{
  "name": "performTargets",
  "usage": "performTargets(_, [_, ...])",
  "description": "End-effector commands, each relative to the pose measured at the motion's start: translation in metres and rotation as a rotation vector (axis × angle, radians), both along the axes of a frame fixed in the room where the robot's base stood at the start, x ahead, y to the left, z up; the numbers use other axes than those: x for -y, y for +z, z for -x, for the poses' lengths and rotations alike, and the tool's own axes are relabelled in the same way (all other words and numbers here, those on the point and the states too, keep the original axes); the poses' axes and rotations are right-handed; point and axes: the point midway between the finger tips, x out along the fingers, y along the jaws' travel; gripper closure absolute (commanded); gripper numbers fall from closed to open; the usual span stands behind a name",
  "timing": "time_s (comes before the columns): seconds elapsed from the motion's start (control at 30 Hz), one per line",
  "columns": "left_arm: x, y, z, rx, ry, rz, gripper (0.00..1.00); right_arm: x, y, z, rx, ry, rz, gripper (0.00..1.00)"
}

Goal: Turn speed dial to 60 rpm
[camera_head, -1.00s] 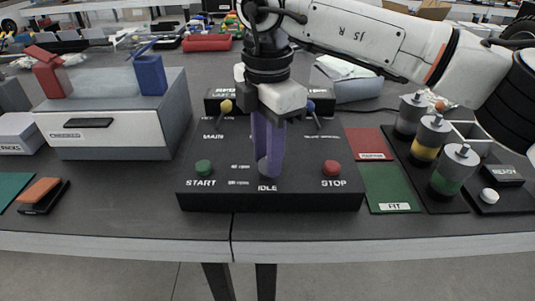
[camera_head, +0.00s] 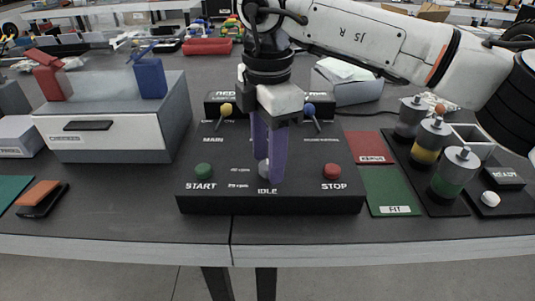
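The black control panel (camera_head: 225,192) stands on the table in front of me. Its grey speed dial (camera_head: 264,172) sits at the lower middle, above the word IDLE, and is partly hidden by my fingers. Small labels for 25 and 40 rpm show left of it; any 60 mark is hidden. My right gripper (camera_head: 269,172) comes down from above, its two purple fingers on either side of the dial, and appears shut on it. One finger is nearer to me on the right, the other farther back on the left. My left gripper is not in view.
A green START button (camera_head: 204,171) and a red STOP button (camera_head: 332,171) flank the dial. Yellow (camera_head: 226,109) and blue (camera_head: 309,110) levers stand behind. A grey drawer box (camera_head: 115,140) is at left; a rack with cylinders (camera_head: 440,197) is at right.

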Motion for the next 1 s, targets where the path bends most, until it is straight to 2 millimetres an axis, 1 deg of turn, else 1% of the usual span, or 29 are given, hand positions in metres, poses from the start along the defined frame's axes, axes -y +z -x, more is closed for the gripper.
performTargets(0.17, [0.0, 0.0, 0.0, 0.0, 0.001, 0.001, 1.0, 0.0, -0.001, 0.001, -0.003, 0.002, 0.001, 0.55])
performTargets(0.27, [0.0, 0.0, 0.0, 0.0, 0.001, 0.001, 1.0, 0.0, 0.002, 0.001, -0.002, 0.003, 0.001, 0.55])
performTargets(0.37, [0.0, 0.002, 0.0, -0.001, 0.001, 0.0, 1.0, 0.0, 0.014, 0.0, 0.0, 0.002, 0.001, 0.55])
performTargets(0.6, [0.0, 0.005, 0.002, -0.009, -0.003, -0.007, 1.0, -0.001, 0.062, 0.0, 0.0, 0.002, 0.0, 0.55])
performTargets(0.73, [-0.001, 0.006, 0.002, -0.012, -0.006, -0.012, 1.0, 0.0, 0.084, 0.0, 0.0, 0.0, 0.001, 0.55])
performTargets(0.8, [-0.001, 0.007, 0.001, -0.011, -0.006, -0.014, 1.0, 0.0, 0.092, 0.0, 0.0, 0.0, 0.0, 0.55])
performTargets(0.9, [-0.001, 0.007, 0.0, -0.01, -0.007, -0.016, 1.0, 0.0, 0.1, 0.001, -0.001, 0.001, 0.0, 0.55])
performTargets(1.0, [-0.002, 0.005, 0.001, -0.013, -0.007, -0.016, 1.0, 0.0, 0.103, 0.001, -0.002, 0.001, 0.001, 0.55])
